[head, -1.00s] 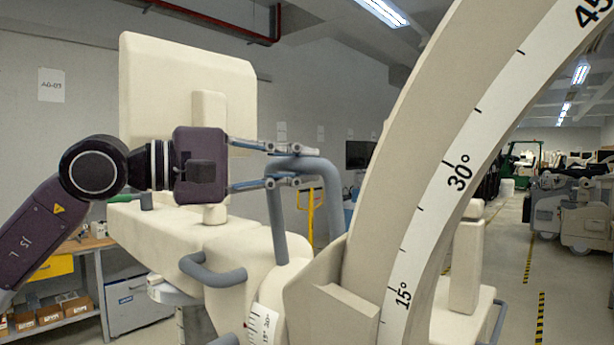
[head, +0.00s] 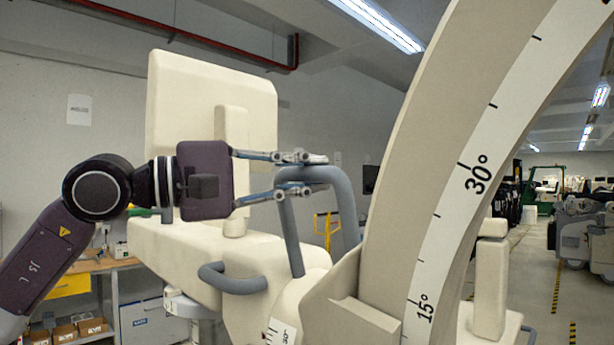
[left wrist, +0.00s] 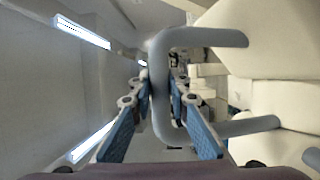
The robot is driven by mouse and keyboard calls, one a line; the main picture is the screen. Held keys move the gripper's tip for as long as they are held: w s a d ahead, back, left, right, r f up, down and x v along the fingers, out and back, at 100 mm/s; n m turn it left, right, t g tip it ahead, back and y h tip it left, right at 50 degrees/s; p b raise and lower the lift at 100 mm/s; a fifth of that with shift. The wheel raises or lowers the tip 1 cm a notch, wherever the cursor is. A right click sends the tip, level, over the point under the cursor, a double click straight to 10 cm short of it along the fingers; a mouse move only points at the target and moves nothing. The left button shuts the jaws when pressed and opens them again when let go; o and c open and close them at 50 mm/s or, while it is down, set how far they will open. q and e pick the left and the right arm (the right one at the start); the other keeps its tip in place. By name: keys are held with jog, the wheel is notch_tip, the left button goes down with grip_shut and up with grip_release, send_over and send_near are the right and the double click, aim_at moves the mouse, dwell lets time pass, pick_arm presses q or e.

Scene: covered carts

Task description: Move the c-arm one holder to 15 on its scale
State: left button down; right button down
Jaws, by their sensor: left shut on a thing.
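The c-arm (head: 440,130) is a large cream arc with a white scale strip showing 15° and 30°. Its holder (head: 350,318) is a cream block around the arc's lower part, and its upper edge lies just below the 15° label. A grey-blue looped handle (head: 347,205) stands up from the holder. My left gripper (head: 305,172) is shut on the handle's top bar from the left. In the left wrist view, the handle (left wrist: 160,85) passes between the blue finger pads. My right gripper is not in view.
A cream upright panel (head: 165,110) stands behind my left gripper. A second grey handle (head: 235,282) juts from the cream body below it. A bench with boxes (head: 75,330) is at lower left. An aisle with yellow-black floor tape (head: 556,290) is at right.

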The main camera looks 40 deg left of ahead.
pick_arm(q)
jog(key=c, duration=2.3)
grip_release()
jog(key=shift+f, duration=0.1)
jog(key=o, duration=0.5)
jog(key=shift+w, duration=0.25)
jog(key=shift+s, duration=0.2)
jog(key=shift+s+a, duration=0.25)
jog(key=shift+s, duration=0.25)
jog(key=shift+v, duration=5.3)
